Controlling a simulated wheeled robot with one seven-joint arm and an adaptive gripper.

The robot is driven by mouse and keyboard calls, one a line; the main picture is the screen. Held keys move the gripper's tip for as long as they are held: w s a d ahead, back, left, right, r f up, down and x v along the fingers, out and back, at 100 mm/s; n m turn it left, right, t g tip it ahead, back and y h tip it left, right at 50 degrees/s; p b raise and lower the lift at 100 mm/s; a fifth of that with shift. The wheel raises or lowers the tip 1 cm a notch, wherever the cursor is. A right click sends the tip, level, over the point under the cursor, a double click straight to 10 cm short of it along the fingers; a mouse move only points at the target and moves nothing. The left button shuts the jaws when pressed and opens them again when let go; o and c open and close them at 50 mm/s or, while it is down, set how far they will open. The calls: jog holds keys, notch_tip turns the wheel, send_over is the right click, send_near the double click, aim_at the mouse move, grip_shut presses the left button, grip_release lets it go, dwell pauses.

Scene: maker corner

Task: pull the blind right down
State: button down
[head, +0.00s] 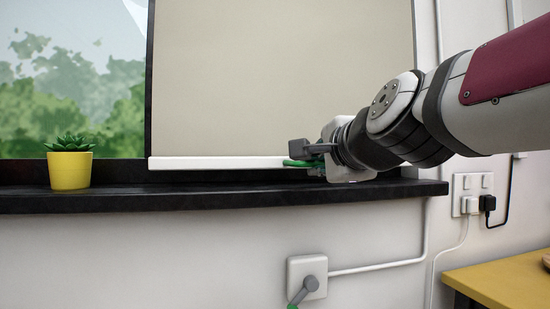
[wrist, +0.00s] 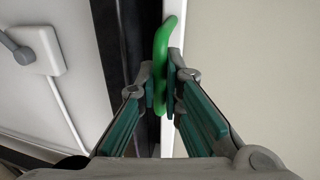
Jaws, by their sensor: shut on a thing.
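The beige blind (head: 280,75) hangs over the right part of the window. Its white bottom bar (head: 225,162) is level, just above the black windowsill (head: 200,199). My gripper (head: 305,155) is at the bar's right part, shut on the green pull handle (head: 296,163). In the wrist view, the green handle (wrist: 161,65) stands between the fingertips of my gripper (wrist: 163,80), beside the white bar (wrist: 174,25) and the beige blind (wrist: 260,70). My gripper hides the bar's right end in the head view.
A yellow pot with a succulent (head: 70,165) stands on the sill, left of the blind. Below the sill is a wall box with a grey lever (head: 307,275). Sockets with plugs (head: 472,195) are on the right wall, above a yellow table (head: 505,280).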

jog(key=shift+f, duration=0.4)
jog(key=c, duration=1.7)
grip_release()
jog(key=shift+r, duration=0.1)
jog(key=shift+s+r, duration=0.1)
jog(key=shift+s, duration=0.05)
jog(key=v, duration=1.1)
jog(key=shift+s, duration=0.25)
jog(key=shift+d, duration=0.1)
